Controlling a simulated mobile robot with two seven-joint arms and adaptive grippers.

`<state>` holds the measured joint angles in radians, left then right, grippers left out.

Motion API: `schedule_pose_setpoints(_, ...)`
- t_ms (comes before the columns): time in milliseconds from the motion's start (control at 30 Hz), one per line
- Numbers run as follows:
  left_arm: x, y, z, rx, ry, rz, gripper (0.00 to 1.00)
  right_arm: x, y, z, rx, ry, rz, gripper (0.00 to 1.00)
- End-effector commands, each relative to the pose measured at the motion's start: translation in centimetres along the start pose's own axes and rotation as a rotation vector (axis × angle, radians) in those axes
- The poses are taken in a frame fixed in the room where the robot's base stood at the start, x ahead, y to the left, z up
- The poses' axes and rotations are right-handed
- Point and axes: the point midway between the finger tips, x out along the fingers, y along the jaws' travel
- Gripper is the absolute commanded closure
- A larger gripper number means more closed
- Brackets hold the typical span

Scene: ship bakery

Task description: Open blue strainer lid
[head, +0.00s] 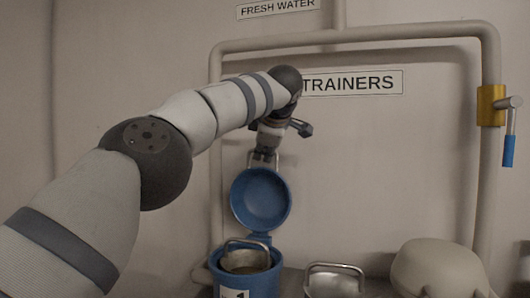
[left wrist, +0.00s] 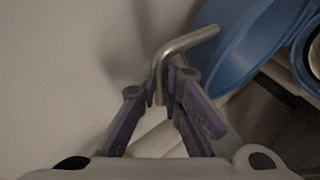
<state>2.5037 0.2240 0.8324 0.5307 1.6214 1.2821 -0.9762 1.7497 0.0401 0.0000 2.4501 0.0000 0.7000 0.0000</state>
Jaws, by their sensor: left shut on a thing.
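The blue strainer lid (head: 260,200) stands tilted up, roughly upright, with its hollow inner side facing the head camera. It is hinged at the back of the blue strainer body (head: 262,284), whose mouth is uncovered. A metal basket with a wire handle (head: 247,241) sits inside the mouth. My left gripper (head: 264,156) is above the lid, shut on the lid's metal handle. In the left wrist view the fingers (left wrist: 168,92) close around the bent metal handle (left wrist: 190,40), with the blue lid (left wrist: 240,45) beside them. My right gripper is not in view.
A second metal basket (head: 335,282) stands right of the strainer. A pale rounded shape (head: 435,268) is farther right. Pipes (head: 350,36) run along the wall, with a blue-handled valve (head: 492,105) at right. A strainers sign (head: 352,83) is behind my arm.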

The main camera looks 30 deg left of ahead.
Motion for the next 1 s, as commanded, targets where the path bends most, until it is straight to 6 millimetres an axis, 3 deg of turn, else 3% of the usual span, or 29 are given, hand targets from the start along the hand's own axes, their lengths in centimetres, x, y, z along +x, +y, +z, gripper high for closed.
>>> schedule_pose_setpoints(167, 0.2, -0.2, 0.2, 0.003, 0.000, -0.005, 1.00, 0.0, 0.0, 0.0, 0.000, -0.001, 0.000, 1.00)
schedule_pose_setpoints(200, 0.2, -0.2, 0.2, 0.003, 0.000, -0.005, 0.88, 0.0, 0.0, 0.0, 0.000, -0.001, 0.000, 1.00)
schedule_pose_setpoints(233, 0.2, -0.2, 0.2, 0.003, 0.000, -0.005, 0.84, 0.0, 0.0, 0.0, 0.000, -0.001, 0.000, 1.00)
schedule_pose_setpoints(567, -0.2, -0.1, 0.1, 0.001, 0.000, -0.002, 0.84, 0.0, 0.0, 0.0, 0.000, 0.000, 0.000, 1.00)
schedule_pose_setpoints(667, -1.8, 0.0, 0.1, 0.003, -0.002, -0.001, 0.84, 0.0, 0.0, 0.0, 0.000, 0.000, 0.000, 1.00)
schedule_pose_setpoints(1000, -10.2, -0.1, 0.2, 0.002, -0.001, -0.002, 0.84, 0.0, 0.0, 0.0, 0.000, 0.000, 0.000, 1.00)
